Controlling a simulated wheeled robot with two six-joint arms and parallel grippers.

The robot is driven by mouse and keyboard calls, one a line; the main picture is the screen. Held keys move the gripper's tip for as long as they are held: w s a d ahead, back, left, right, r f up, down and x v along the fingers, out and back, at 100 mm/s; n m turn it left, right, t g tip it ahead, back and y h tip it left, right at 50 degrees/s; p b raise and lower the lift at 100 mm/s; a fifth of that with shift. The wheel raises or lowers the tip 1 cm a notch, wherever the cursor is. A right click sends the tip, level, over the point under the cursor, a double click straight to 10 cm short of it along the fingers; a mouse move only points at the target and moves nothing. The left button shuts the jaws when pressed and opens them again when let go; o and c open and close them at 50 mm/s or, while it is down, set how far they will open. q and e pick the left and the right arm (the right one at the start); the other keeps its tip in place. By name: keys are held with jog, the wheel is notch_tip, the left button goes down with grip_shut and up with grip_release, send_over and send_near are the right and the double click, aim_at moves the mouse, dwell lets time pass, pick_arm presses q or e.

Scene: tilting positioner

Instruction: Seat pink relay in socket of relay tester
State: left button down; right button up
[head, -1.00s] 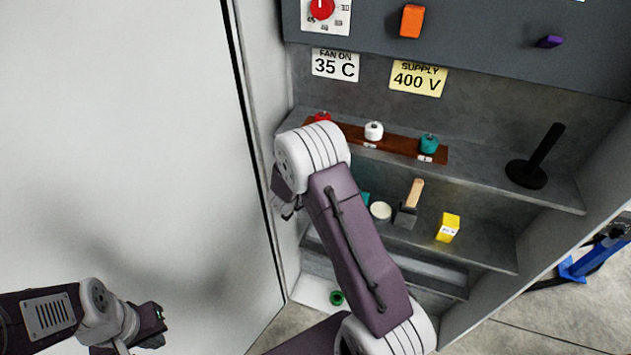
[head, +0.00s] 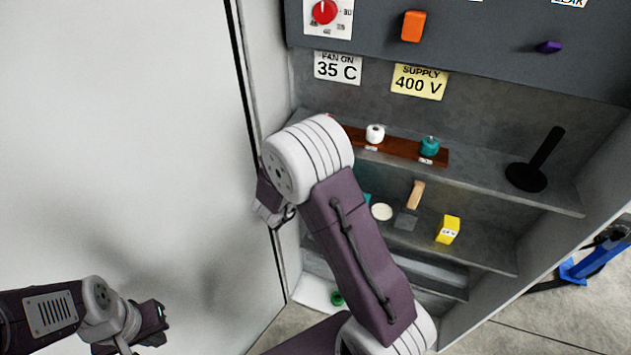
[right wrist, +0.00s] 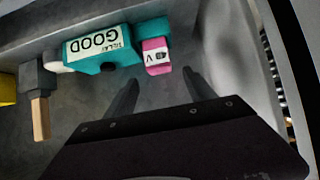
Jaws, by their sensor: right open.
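In the right wrist view the pink relay (right wrist: 156,58), with a white label, is against a teal part at the right end of the relay tester (right wrist: 95,48). The tester is a teal block with a white label reading "GOOD" and a black round spot. I cannot tell whether the relay is in the socket. My right gripper (right wrist: 160,80) is open and empty, its fingertips just short of the relay. In the head view my right gripper (head: 274,212) is partly hidden, and my arm covers most of the tester. My left gripper (head: 158,322) is at the lower left, away from the shelves.
The lower shelf also holds a white round thing (head: 382,211), a wooden-handled brush (head: 408,212) and a yellow box (head: 448,229). Above are a brown rack (head: 398,148) with coloured knobs and a black stand (head: 526,177). A cabinet side wall is close right in the wrist view.

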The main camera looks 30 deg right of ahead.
jog(key=v, duration=0.4)
jog(key=shift+a+r, duration=0.1)
jog(key=shift+r, duration=0.05)
jog(key=s+a+n+y, duration=0.1)
jog(key=a+n+y, duration=0.4)
jog(key=a+y, duration=0.3)
jog(key=s+f+n+g, duration=0.3)
jog(key=s+g, duration=0.3)
jog(key=s, duration=1.2)
jog(key=shift+s+n+y, duration=0.15)
jog(key=shift+n+y, duration=0.15)
jog(key=shift+n, duration=0.6)
jog(key=shift+d, duration=0.15)
